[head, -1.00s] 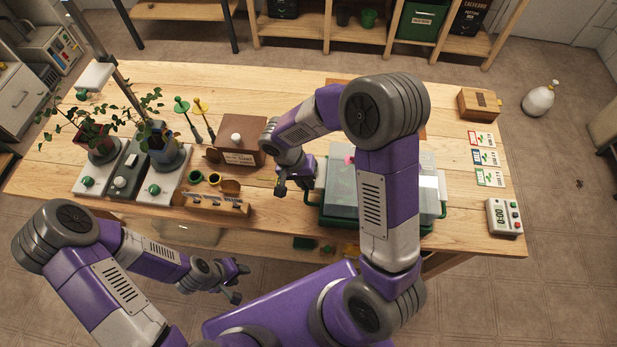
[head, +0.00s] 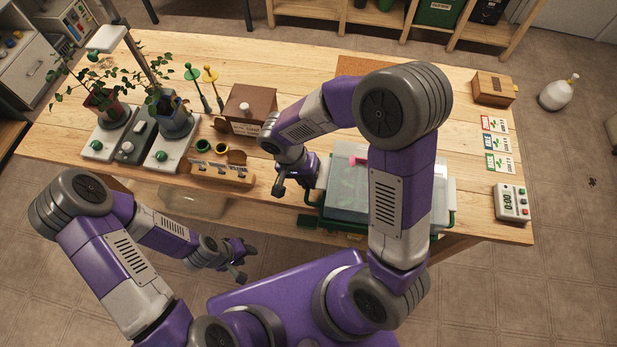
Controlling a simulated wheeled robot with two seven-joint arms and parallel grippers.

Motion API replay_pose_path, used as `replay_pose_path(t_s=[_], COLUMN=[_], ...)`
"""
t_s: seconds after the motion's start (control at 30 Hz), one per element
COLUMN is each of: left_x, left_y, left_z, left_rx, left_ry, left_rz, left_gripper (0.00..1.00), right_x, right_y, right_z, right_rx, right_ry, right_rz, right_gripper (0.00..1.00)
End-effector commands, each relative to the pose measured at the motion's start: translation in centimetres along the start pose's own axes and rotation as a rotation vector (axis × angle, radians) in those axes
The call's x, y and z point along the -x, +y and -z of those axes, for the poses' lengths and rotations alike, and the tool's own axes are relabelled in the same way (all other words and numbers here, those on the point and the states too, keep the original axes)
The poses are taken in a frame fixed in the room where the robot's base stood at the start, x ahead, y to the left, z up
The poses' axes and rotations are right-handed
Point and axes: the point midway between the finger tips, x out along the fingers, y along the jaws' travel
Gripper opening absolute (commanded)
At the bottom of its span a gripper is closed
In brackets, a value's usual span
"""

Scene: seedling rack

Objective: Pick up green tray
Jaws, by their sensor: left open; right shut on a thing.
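The green tray (head: 331,226) sits at the front right part of the wooden table, with a clear cover (head: 345,190) with a pink knob over it. Its green rim and side handles show; my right arm hides much of its right half. My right gripper (head: 293,192) is at the tray's left side, shut on what looks like its left handle; the grip is partly hidden. My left gripper (head: 240,262) is open and empty, in front of the table's front edge and left of the tray.
A brown box (head: 250,104) and a wooden tool holder (head: 215,172) stand left of my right gripper. Two potted plants (head: 174,118) are further left. A timer (head: 511,203), cards (head: 497,143) and a wooden box (head: 493,88) lie right of the tray.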

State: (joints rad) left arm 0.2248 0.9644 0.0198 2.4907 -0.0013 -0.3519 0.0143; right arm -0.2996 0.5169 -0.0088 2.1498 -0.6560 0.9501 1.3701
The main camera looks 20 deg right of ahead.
Motion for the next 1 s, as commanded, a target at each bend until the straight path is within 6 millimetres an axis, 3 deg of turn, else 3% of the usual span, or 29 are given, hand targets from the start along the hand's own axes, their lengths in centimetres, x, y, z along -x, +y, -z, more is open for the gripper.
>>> replay_pose_path(t_s=[0.1, 0.13, 0.3, 0.67, 1.0], left_x=[0.0, 0.0, 0.0, 0.2, 1.6], left_y=[0.0, 0.0, 0.0, 0.1, 0.6], left_z=[0.0, 0.0, 0.0, 0.0, -0.1], left_rx=[0.000, 0.000, 0.000, 0.000, 0.000], left_ry=[0.000, 0.000, 0.000, 0.000, 0.000], left_rz=[0.000, 0.000, 0.000, 0.000, 0.000], left_gripper=[0.43, 0.43, 0.43, 0.43, 0.43], right_x=[0.0, 0.0, 0.0, 0.6, 6.1], right_y=[0.0, 0.0, 0.0, 0.0, 0.0], right_z=[-0.1, -0.1, 0.0, 0.1, 0.1], right_rx=[-0.007, -0.007, -0.004, -0.003, -0.004], right_ry=[-0.003, -0.003, -0.002, 0.000, 0.001], right_rz=[0.000, 0.000, 0.001, 0.002, 0.004], right_gripper=[0.00, 0.15, 0.41, 0.42, 0.42])
